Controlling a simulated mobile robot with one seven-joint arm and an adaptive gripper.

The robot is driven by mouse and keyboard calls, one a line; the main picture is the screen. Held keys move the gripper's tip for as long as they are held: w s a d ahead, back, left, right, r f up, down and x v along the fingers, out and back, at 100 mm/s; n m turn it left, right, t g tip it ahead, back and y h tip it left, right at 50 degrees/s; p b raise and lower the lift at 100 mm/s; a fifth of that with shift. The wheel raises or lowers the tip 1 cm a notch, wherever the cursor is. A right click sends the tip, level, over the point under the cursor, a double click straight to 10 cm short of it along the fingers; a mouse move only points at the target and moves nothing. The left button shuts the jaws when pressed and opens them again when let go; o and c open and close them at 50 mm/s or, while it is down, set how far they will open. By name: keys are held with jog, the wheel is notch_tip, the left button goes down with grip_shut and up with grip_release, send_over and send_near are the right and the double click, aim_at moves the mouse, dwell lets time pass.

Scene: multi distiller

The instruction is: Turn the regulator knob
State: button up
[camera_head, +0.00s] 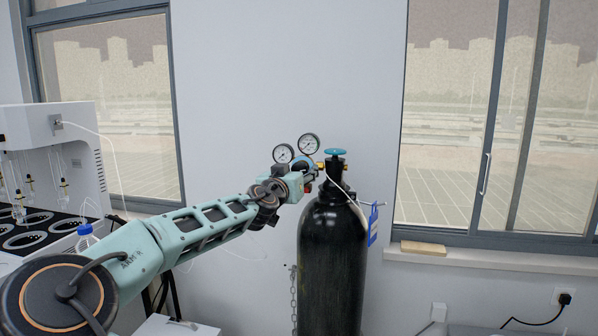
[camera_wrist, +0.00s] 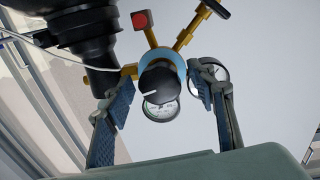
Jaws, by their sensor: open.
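The regulator knob (camera_wrist: 158,84) is black with a white mark and sits in the middle of the wrist view. Behind it is the blue and brass regulator body (camera_wrist: 174,60); in the head view, my gripper partly hides the regulator (camera_head: 302,162). My gripper (camera_wrist: 161,82) is open, with one finger on each side of the knob. The fingers look apart from the knob, though contact is hard to judge. In the head view my gripper (camera_head: 306,182) is at the regulator, left of the cylinder's neck.
The black gas cylinder (camera_head: 330,255) stands against the wall, with a blue valve wheel (camera_head: 336,152) on top and a blue tag (camera_head: 372,226). Two gauges, left (camera_head: 283,153) and right (camera_head: 308,143), rise above the regulator. A white distiller (camera_head: 50,150) stands at left.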

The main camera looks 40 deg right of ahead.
jog(key=c, duration=1.2)
jog(key=shift+o, duration=0.2)
jog(key=shift+f+n+b, duration=0.1)
jog(key=shift+n+b, duration=0.3)
jog(key=shift+b, duration=0.05)
jog(key=shift+f+n+b, duration=0.1)
jog(key=shift+n+b, duration=0.9)
jog(key=shift+b, duration=0.05)
jog(key=n+b, duration=0.3)
jog(key=shift+n, duration=0.3)
jog(key=n+b, duration=0.3)
jog(key=n, duration=0.1)
jog(key=shift+n+t, duration=0.3)
jog(key=shift+r+n+b, duration=0.2)
jog(key=shift+n+b, duration=0.8)
jog(key=shift+n, duration=0.9)
